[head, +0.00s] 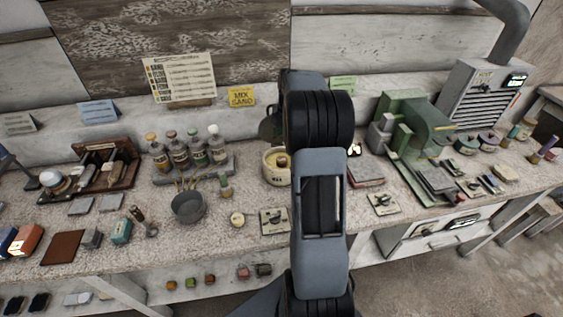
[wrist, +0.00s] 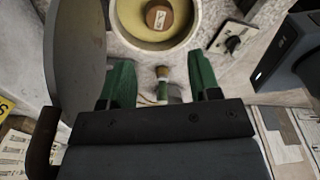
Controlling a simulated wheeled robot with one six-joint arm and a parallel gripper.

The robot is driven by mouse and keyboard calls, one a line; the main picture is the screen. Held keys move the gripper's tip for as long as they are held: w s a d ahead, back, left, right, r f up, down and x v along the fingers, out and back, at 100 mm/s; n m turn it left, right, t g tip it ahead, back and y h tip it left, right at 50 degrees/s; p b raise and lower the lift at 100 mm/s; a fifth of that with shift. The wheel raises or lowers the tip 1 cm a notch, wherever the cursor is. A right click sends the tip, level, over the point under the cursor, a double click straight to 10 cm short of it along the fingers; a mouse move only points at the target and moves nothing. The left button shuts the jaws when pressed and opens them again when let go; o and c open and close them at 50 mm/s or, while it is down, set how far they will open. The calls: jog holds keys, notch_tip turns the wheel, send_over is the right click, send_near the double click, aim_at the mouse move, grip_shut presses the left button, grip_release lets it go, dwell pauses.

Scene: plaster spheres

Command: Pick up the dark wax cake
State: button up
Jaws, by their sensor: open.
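A brown round cake with a pale label, which looks like the dark wax cake (wrist: 158,17), sits inside a round cream bowl with a yellowish inside (wrist: 125,38). In the head view the cake (head: 282,160) shows as a small brown top inside the bowl (head: 270,176), just left of my arm. My gripper (wrist: 161,80) has its two green fingers wide apart, with nothing held. The bowl and cake lie beyond the fingertips in the wrist view, the cake roughly centred between them. In the head view my arm hides the fingers.
A small green-banded bottle or brush (wrist: 162,84) shows between the fingers. A large grey disc (wrist: 76,50) is close on the left. A knob plate (head: 274,221), grey pot (head: 188,207) and several bottles (head: 178,153) stand near the bowl. A green machine (head: 413,122) is right.

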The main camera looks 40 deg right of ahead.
aim_at(282, 159)
notch_tip(282, 159, down, 4)
jog(key=shift+r, duration=0.15)
jog(key=shift+a+f+p, duration=0.25)
jog(key=shift+f+p, duration=0.05)
jog(key=shift+f, duration=1.45)
jog(key=shift+a+f+p, duration=0.2)
jog(key=shift+f+p, duration=0.05)
jog(key=shift+f, duration=1.45)
jog(key=c, duration=0.7)
jog(key=shift+r, duration=0.1)
